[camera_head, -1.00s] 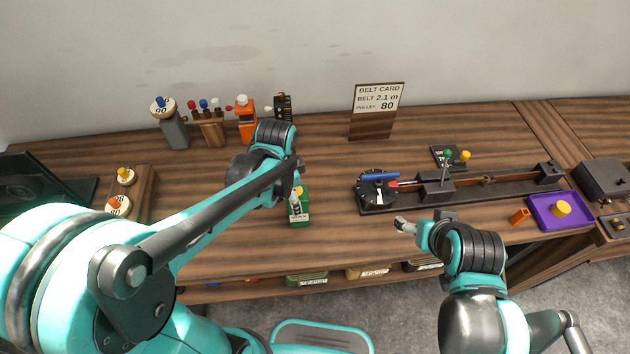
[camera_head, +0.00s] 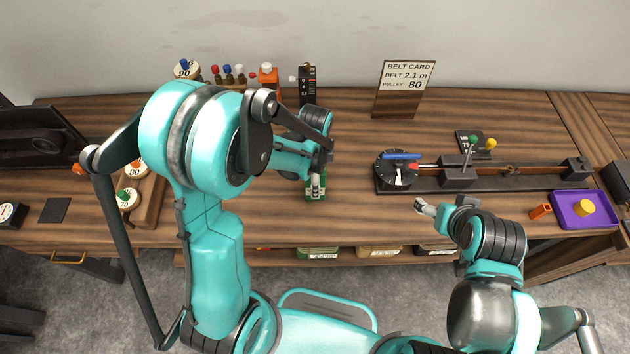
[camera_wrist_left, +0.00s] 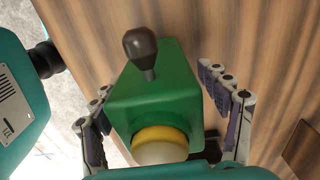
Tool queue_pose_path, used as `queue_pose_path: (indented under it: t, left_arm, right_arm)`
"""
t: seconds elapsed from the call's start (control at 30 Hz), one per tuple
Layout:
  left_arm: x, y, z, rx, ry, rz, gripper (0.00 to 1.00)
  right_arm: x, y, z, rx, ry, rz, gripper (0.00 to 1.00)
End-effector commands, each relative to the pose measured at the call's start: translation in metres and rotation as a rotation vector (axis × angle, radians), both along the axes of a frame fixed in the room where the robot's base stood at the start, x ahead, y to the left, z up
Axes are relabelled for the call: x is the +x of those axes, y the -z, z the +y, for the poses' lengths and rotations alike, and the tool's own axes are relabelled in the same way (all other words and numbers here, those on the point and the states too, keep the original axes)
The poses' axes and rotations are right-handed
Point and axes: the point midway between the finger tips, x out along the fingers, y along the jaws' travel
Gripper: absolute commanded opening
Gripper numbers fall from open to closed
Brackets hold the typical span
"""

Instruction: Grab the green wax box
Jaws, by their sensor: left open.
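The green wax box (camera_head: 316,195) stands on the wooden bench near its front edge, mostly hidden by my left gripper (camera_head: 315,182) in the head view. In the left wrist view the green box (camera_wrist_left: 155,95) has a dark knob on a stem and a yellow-and-white round part on it. My left gripper's fingers (camera_wrist_left: 160,112) are open, one on each side of the box, with a gap visible at the right finger. My right gripper (camera_head: 424,208) hangs by the front edge, away from the box; its opening is too small to judge.
A belt device with a dial (camera_head: 396,170) lies right of the box. A purple tray (camera_head: 562,222) sits further right. A belt card (camera_head: 405,88) and several coloured-knob items stand at the back. A wooden rack (camera_head: 150,205) is at left.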

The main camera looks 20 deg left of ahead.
Motion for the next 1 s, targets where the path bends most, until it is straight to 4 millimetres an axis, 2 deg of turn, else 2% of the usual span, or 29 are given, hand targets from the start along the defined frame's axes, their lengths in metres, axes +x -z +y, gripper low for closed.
queue_pose_path:
  t: [0.1,0.33,0.37,0.6,0.67,1.0]
  left_arm:
    - [0.0001,0.0112,-0.0003,0.000,0.000,0.000,0.76]
    - [-0.0002,0.0118,-0.0003,0.000,0.000,0.000,0.76]
    - [-0.0001,0.0118,-0.0002,0.000,0.000,0.000,0.71]
    - [0.0000,0.0117,-0.0002,0.000,0.000,-0.001,0.07]
    - [-0.0001,0.0115,-0.0002,0.000,0.000,-0.001,0.00]
    - [0.0000,0.0044,-0.0002,0.000,0.000,-0.001,0.00]
  right_arm:
    - [0.0000,0.0033,0.0000,0.000,0.000,0.000,0.75]
    - [0.0001,0.0027,0.0000,0.000,0.000,0.000,0.75]
    - [0.0001,0.0027,0.0000,0.000,0.000,0.000,0.75]
    - [0.0001,0.0027,0.0000,0.000,0.000,0.000,0.75]
    - [0.0001,0.0027,0.0000,0.000,0.000,0.000,0.75]
    - [0.0001,0.0004,0.0000,0.000,0.000,0.000,0.75]
